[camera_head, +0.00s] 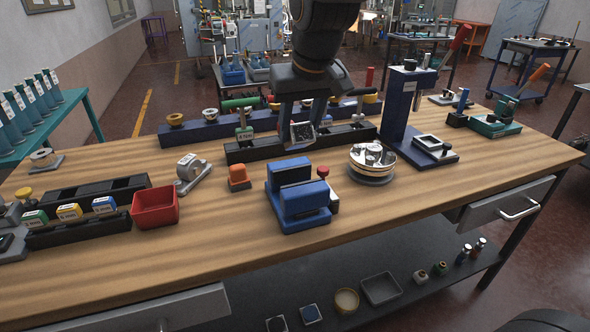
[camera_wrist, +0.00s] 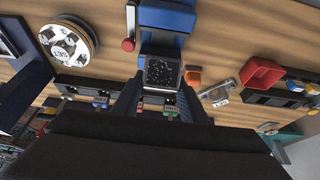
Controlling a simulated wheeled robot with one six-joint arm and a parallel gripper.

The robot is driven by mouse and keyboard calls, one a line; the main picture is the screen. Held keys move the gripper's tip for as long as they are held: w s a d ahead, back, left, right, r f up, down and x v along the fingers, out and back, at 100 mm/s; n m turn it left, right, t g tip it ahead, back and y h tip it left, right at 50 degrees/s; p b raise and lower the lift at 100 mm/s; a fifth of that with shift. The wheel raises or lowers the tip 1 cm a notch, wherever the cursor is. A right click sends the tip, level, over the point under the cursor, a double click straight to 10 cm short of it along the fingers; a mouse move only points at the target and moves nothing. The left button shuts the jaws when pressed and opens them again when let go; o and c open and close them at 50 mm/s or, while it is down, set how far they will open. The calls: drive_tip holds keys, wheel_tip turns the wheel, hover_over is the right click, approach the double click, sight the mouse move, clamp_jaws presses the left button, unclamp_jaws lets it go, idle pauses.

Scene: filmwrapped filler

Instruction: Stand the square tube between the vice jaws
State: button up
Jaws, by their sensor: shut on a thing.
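The blue vice (camera_head: 303,203) stands on the wooden bench, with a dark gap between its two blue jaws and a red knob at its right side. It also shows in the wrist view (camera_wrist: 166,18), at the top. My gripper (camera_head: 302,121) is shut on the square tube (camera_head: 303,133), above the bench and behind the vice. In the wrist view the tube (camera_wrist: 162,73) sits between my fingers, apart from the vice. Its far end is hidden.
A blue column stand (camera_head: 397,105) and a round silver dish (camera_head: 372,157) are right of the vice. An orange block (camera_head: 238,175) and a red bin (camera_head: 155,207) are left. Black trays (camera_head: 255,150) lie behind. The bench front is clear.

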drive_tip(key=shift+f+p, duration=1.05)
drive_tip(key=shift+f, duration=3.35)
drive_tip(key=shift+f, duration=0.1)
drive_tip(key=o, duration=1.5)
drive_tip(key=shift+c, duration=0.2)
drive_tip(key=shift+f+b, duration=0.15)
drive_tip(key=shift+b, duration=0.2)
